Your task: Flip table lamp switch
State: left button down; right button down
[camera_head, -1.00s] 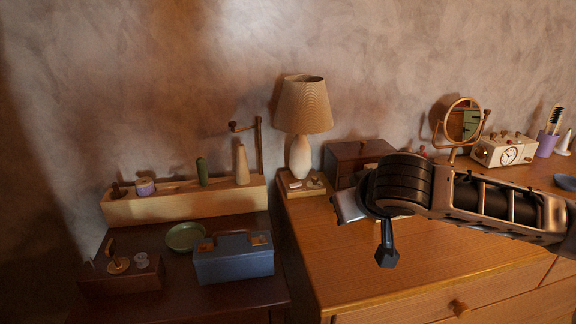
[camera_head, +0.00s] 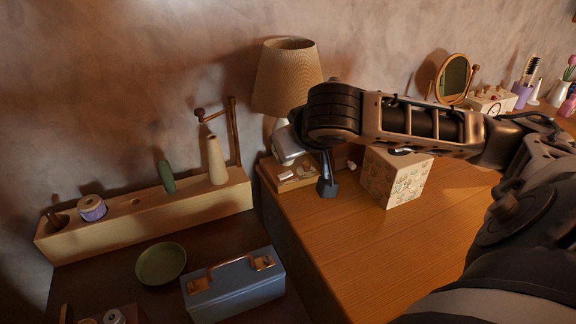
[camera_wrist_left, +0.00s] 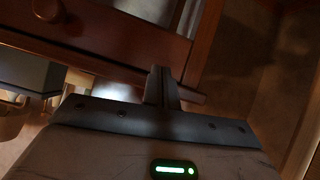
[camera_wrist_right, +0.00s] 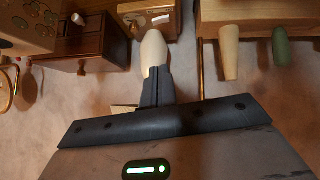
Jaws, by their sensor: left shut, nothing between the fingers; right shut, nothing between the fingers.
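The table lamp has a tan ribbed shade (camera_head: 287,78) and a white rounded body, which shows in the right wrist view (camera_wrist_right: 153,48). It stands on a square wooden base (camera_head: 292,184) with small white switch-like pieces (camera_head: 283,174) on top. The base also shows at the top of the right wrist view (camera_wrist_right: 148,8). My right gripper (camera_head: 327,187) is shut and empty, just right of the base in the head view. Its fingers overlap the lamp body in the right wrist view; contact cannot be told. My left gripper (camera_wrist_left: 161,74) is shut and empty, near dark wooden furniture.
A patterned box (camera_head: 397,178) stands on the dresser right of my right gripper. A wooden holder (camera_head: 150,218) with a mill, a blue toolbox (camera_head: 235,288) and a green dish (camera_head: 161,264) are at left. A round mirror (camera_head: 454,78) stands further right. The dresser front is clear.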

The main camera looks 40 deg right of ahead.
jog(key=b, duration=0.1)
send_over(285, 175)
jog(key=s, duration=0.2)
jog(key=f, duration=0.7)
jog(key=shift+w+a+f, duration=0.1)
jog(key=shift+w+a, duration=0.1)
jog(key=shift+a, duration=0.1)
jog(key=f, duration=0.2)
jog(key=shift+s+d+f, duration=0.15)
jog(key=shift+d+f, duration=0.1)
jog(key=shift+f, duration=0.65)
pick_arm(q)
jog(key=shift+w+d, duration=0.15)
jog(key=shift+w, duration=0.1)
